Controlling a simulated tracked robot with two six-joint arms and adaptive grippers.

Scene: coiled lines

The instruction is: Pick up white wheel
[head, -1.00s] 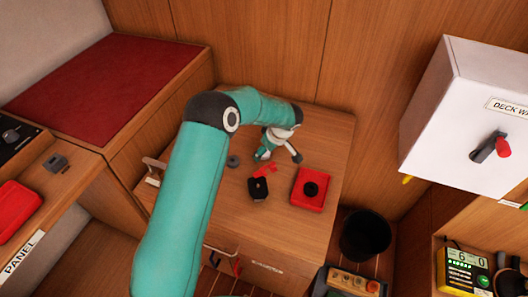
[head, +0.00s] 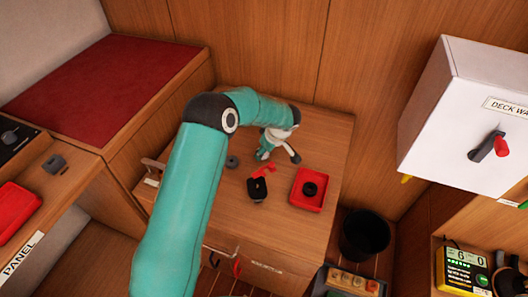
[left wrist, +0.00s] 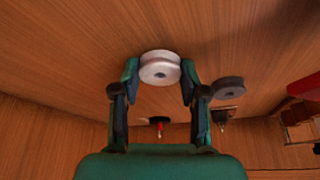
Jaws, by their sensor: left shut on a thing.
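The white wheel (left wrist: 160,68) shows in the left wrist view as a pale round disc with a grooved rim and a small centre hole. It sits between the two fingertips of my left gripper (left wrist: 159,76), which is shut on it. In the head view my left gripper (head: 265,153) is low over the wooden worktop (head: 285,232), and the wheel cannot be made out there. I cannot tell whether the wheel touches the worktop. My right gripper is in neither view.
A dark grey wheel (head: 232,161) lies left of the gripper; it also shows in the left wrist view (left wrist: 228,88). A black block (head: 257,191) and a red piece (head: 263,170) lie in front. A red tray (head: 299,201) holding a black ring (head: 309,188) is to the right.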

